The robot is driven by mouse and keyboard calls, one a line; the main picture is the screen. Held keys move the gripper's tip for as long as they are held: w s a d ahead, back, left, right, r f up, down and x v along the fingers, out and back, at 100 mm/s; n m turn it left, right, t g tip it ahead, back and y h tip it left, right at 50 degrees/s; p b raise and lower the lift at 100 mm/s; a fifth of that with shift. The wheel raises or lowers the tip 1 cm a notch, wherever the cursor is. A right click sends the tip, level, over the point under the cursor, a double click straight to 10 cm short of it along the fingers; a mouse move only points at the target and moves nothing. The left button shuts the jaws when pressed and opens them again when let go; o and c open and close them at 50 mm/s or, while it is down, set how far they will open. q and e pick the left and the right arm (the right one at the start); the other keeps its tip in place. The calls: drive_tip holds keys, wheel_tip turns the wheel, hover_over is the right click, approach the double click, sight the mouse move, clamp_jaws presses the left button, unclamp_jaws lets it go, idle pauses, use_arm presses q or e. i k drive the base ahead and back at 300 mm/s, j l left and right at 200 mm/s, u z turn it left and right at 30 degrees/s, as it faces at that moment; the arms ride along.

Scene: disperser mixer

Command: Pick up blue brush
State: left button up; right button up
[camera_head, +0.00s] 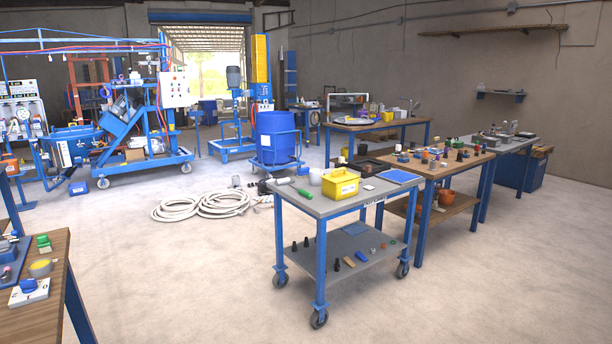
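I cannot make out a blue brush for certain. On the cart's grey top (310,204) stand a yellow bin (340,184), a green cylinder with a white end (305,194) and a flat blue mat (401,177). Neither of my grippers shows in the head view.
A workbench (436,170) with many small parts stands right behind the cart. Coiled white hoses (215,204) lie on the floor left of it. A wooden table (52,315) is at the left front. The floor in the front middle is clear. A blue drum (277,136) stands behind.

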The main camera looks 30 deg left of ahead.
sight(303, 173)
drive_tip(key=i+j, duration=0.75)
drive_tip(key=i, duration=0.15)
drive_tip(key=i+j, duration=0.75)
drive_tip(key=i+u, duration=0.05)
drive_tip(key=i, duration=0.05)
